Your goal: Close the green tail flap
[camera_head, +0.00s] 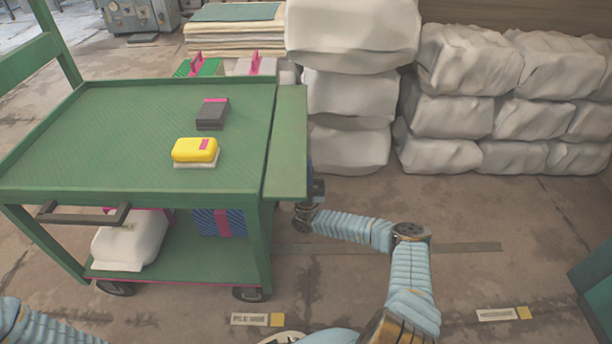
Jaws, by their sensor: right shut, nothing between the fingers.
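The green tail flap (288,145) runs along the right side of the green cart (75,190). It looks about level with the cart top, with a dark seam between them. My right arm reaches in from the bottom right. My right gripper (312,197) is shut and empty, at the near right corner of the flap, just below its edge. Part of it is hidden by the flap, and I cannot tell whether it touches. My left arm shows only as a blue sleeve at the bottom left; its gripper is out of view.
A yellow block (195,149) and a dark grey block (212,114) lie on the cart top. A white sack (130,240) and a blue striped box (220,222) are on the lower shelf. White bales (345,95) stand behind the flap. The floor right of the cart is open.

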